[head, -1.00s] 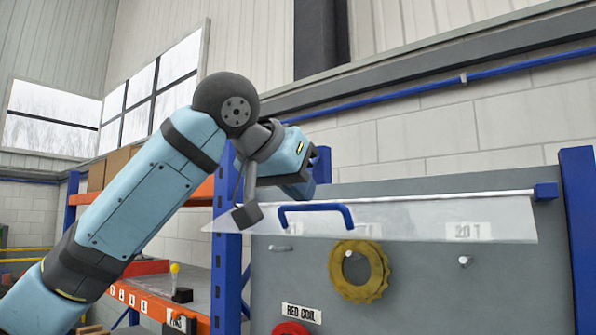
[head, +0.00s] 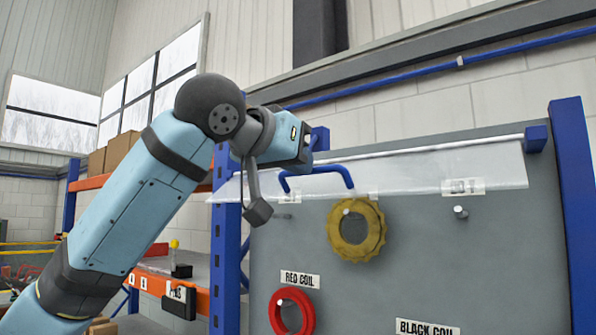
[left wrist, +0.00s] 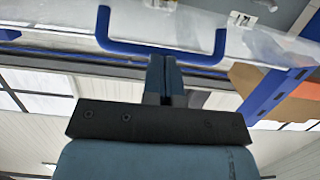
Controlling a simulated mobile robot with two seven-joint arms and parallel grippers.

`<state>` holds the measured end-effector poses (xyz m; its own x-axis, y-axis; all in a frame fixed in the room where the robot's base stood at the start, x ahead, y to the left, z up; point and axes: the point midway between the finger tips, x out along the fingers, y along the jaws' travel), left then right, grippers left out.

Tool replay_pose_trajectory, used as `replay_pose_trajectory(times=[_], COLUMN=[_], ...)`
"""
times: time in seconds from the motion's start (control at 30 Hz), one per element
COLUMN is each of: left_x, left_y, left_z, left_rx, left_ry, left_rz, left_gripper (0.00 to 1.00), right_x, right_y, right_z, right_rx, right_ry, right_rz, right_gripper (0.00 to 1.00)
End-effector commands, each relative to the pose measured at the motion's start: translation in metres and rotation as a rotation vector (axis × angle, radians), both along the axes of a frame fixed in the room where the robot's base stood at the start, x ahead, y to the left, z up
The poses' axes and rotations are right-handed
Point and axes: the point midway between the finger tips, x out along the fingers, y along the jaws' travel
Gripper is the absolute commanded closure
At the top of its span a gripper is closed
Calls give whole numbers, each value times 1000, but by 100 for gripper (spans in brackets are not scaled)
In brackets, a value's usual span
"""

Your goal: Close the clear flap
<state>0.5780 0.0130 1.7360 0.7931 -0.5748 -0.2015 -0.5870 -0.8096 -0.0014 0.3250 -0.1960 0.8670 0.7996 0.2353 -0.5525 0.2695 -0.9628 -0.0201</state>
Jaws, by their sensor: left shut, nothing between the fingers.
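The clear flap (head: 420,180) hangs out from a white rod along the top of a grey panel and stands open, sticking out from it. Its blue handle (head: 325,170) is near its left part. The flap (left wrist: 60,18) also shows there behind the handle. My right gripper is not in view.
The grey panel (head: 390,280) carries a yellow coil (head: 357,230) and a red coil (head: 292,312) on pegs, with a bare peg (head: 461,212). Blue posts (head: 572,200) frame it. An orange shelf rack (head: 150,280) with boxes stands at the left behind my arm.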

Motion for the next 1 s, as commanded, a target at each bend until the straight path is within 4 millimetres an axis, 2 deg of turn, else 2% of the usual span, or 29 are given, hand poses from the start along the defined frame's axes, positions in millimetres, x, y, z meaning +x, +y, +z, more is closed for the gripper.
replay_pose_trajectory(times=[0.03, 0.5, 0.6, 0.8, 1.0], left_x=[1, 19, 25, 34, 39], left_y=[-2, -15, -18, -24, -28], left_z=[-20, -65, -70, -77, -79], left_rx=[-26, -287, -334, -410, -412], left_ry=[-32, -386, -450, -559, -567], left_rz=[-3, -3, -2, -1, 0], left_gripper=[100, 100, 100, 100, 100], right_x=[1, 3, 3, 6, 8], right_y=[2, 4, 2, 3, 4], right_z=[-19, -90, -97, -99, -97], right_rx=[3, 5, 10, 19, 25], right_ry=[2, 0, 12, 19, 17], right_rz=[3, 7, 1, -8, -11], right_gripper=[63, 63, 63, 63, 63])
